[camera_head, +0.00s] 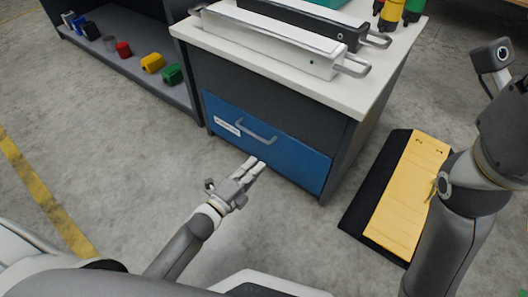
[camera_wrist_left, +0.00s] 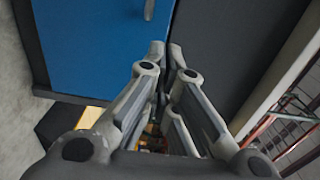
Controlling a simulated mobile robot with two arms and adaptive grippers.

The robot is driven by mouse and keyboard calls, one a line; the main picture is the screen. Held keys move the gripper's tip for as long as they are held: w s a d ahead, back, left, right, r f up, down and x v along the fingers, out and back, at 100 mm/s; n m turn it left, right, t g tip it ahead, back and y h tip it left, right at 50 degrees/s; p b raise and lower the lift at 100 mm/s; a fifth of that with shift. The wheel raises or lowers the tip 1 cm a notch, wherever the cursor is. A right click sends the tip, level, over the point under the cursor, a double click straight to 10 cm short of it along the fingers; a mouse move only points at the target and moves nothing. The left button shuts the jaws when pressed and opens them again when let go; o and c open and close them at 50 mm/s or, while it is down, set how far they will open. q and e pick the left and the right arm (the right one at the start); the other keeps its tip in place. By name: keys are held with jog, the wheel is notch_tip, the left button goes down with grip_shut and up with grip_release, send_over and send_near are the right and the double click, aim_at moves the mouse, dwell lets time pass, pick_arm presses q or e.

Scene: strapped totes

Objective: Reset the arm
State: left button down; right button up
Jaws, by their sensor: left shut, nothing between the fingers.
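My left gripper (camera_head: 252,170) is shut and empty in the head view, in front of the cabinet's blue drawer (camera_head: 284,152). In the left wrist view my left gripper (camera_wrist_left: 165,50) shows with its fingertips close together, and the blue drawer (camera_wrist_left: 95,45) fills the upper left. The drawer looks closed and has a grey bar handle (camera_head: 256,132) and a white label. Whether the fingertips touch the drawer front I cannot tell. My right arm shows at the right of the head view, but its gripper is out of view.
The cabinet's white top (camera_head: 350,97) bears a long white case (camera_head: 270,38), a dark case (camera_head: 300,22) and several bottles. A shelf (camera_head: 130,52) at upper left holds several small coloured items. A yellow panel (camera_head: 410,195) lies on a black mat (camera_head: 357,215). Floor left is open.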

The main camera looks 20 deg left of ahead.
pick_arm(q)
jog(key=shift+v, duration=0.95)
